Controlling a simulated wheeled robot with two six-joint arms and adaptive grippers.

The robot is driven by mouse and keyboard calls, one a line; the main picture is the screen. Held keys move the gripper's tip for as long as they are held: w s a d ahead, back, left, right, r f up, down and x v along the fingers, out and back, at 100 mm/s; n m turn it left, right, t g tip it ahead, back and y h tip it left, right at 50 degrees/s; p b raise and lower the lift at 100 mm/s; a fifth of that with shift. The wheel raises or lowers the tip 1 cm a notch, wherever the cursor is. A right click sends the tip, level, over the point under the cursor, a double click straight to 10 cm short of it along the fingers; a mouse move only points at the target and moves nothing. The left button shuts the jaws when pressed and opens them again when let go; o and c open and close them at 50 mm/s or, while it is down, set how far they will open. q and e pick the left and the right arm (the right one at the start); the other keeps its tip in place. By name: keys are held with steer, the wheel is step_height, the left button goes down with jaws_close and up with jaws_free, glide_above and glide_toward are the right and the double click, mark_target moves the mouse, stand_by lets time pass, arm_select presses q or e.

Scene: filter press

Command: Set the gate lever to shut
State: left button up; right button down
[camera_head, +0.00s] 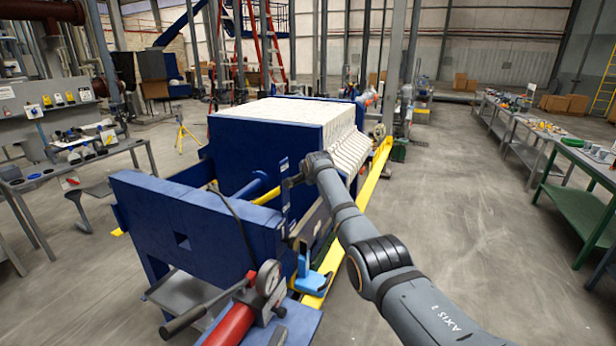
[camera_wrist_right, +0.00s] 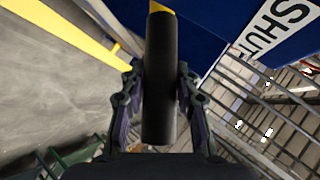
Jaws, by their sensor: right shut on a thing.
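The gate lever (camera_wrist_right: 160,85) shows in the right wrist view as a thick dark handle with a yellow part at its far end. My right gripper (camera_wrist_right: 160,72) has one finger on each side of the handle and is shut on it. A white label reading SHUT (camera_wrist_right: 275,28) is on the blue panel at the upper right of that view, apart from the handle. My left gripper is out of view.
A red cylinder with a gauge (camera_head: 268,277) and a light blue part (camera_head: 310,275) are at the press's near end. A yellow rail (camera_head: 365,190) runs along its right side. Benches (camera_head: 575,190) stand far right; the floor between is clear.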

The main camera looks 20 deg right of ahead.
steer(key=shift+w+r, duration=0.1)
steer(key=shift+r, duration=0.3)
steer(key=c, duration=1.4)
jaws_free()
steer(key=o, duration=0.4)
steer(key=shift+w+f, duration=0.1)
steer(key=shift+w, duration=0.05)
steer(key=shift+a, duration=0.1)
steer(key=shift+s, duration=0.2)
steer(key=shift+s+r, duration=0.2)
steer(key=shift+s, duration=0.15)
steer(key=v, duration=1.1)
